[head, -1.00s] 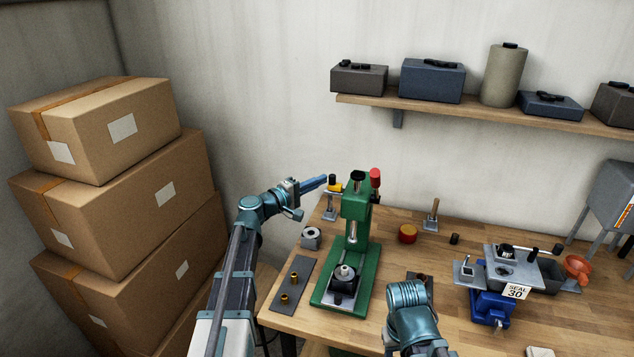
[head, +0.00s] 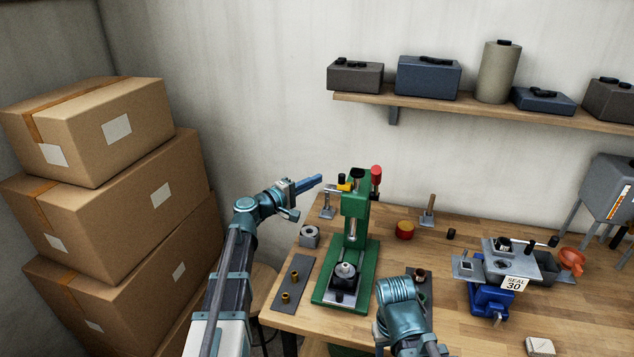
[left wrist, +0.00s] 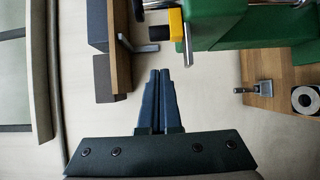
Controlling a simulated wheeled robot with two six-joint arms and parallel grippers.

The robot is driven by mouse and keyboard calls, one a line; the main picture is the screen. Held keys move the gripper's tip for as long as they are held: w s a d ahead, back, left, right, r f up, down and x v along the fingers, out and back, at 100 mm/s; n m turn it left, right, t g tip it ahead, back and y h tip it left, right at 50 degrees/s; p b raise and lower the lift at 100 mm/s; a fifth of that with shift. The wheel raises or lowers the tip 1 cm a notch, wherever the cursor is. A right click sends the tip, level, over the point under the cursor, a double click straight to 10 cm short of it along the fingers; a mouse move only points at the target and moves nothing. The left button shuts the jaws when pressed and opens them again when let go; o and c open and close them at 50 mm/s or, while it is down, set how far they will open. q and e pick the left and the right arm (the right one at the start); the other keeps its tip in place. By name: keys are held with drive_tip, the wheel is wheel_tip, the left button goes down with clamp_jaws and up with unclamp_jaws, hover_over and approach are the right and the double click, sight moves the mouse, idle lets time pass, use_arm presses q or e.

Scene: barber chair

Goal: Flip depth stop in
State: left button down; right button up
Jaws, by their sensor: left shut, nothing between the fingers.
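The green press (head: 355,205) stands on the bench. A small yellow block with a black top, apparently the depth stop (head: 344,187), sits close against the left side of its head. In the left wrist view the yellow block (left wrist: 176,22) shows at the top, with a black piece on its left and a silver rod on its right, beside the green body. My left gripper (head: 319,180) is shut and empty, its fingertips just left of the yellow block and apart from it. The blue fingers (left wrist: 160,72) lie together in the wrist view. My right arm shows at bottom centre; its gripper does not.
A grey strip with brass pieces (head: 300,272) and a metal ring (head: 310,237) lie left of the press. A metal stand (head: 327,208) stands behind, near my left fingers. A red round tin (head: 405,230) and blue vise (head: 490,301) are to the right.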

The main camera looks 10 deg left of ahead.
use_arm(q)
drive_tip(key=v, duration=0.9)
drive_tip(key=shift+s, duration=0.3)
drive_tip(key=shift+a, duration=0.1)
drive_tip(key=s+d+f+m+g+y+b, duration=0.1)
drive_tip(key=s+d+f+m+g, duration=0.45)
drive_tip(key=d+f, duration=0.4)
drive_tip(key=s+d+f+m+g+b, duration=0.1)
drive_tip(key=s+d+f+m+g, duration=0.45)
drive_tip(key=d, duration=0.65)
drive_tip(key=s+f+m+g+y, duration=0.2)
drive_tip(key=s+f+y, duration=0.2)
drive_tip(key=s, duration=0.3)
drive_tip(key=s+a+f+m+g+y, duration=0.1)
drive_tip(key=s+f+m+g+y, duration=0.1)
drive_tip(key=s+f+y, duration=0.3)
drive_tip(key=s+y, duration=0.1)
drive_tip(key=s, duration=0.2)
drive_tip(key=shift+s+a+f+b, duration=0.2)
drive_tip(key=shift+a+f+b, duration=0.05)
drive_tip(key=shift+b, duration=0.1)
